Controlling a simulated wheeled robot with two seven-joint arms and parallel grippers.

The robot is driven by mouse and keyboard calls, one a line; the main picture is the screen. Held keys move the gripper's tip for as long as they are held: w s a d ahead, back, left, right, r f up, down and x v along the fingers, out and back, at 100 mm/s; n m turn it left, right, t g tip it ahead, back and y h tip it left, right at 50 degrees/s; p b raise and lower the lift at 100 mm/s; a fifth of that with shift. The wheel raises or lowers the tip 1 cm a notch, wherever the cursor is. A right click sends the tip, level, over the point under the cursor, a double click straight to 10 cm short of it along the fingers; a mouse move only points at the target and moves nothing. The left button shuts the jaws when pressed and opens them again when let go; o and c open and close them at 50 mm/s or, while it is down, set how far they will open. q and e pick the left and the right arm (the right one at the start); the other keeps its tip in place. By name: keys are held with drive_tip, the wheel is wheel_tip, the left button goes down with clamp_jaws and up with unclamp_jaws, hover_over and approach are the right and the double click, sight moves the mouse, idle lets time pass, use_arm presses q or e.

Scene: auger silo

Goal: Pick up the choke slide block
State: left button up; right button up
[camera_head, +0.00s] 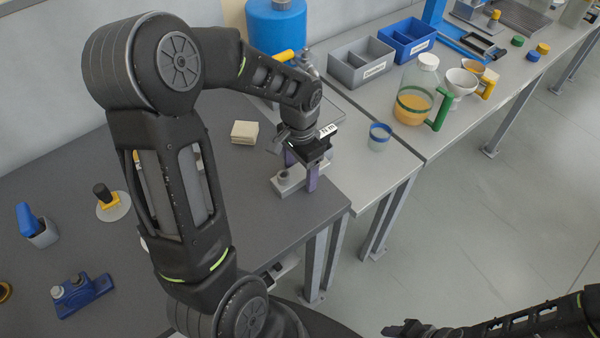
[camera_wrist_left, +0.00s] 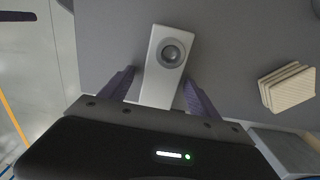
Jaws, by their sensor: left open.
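The choke slide block (camera_head: 289,181) is a light grey oblong block with a round knob on top. It lies on the dark table near its right front corner. In the left wrist view the block (camera_wrist_left: 158,90) shows its round knob facing up, and its near end is hidden by my gripper body. My left gripper (camera_head: 302,172) is open, with purple fingers pointing down. In the left wrist view, its fingers (camera_wrist_left: 159,84) stand one on each side of the block, with a visible gap at the tips. My right gripper (camera_head: 405,328) shows only partly at the bottom edge.
A stack of beige pads (camera_head: 244,132) lies left of the block; it also shows in the left wrist view (camera_wrist_left: 288,87). The dark table's edge is close.

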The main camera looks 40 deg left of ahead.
use_arm(q)
drive_tip(key=shift+c, duration=0.5)
clamp_jaws()
drive_tip(key=shift+r, duration=0.1)
idle(0.4)
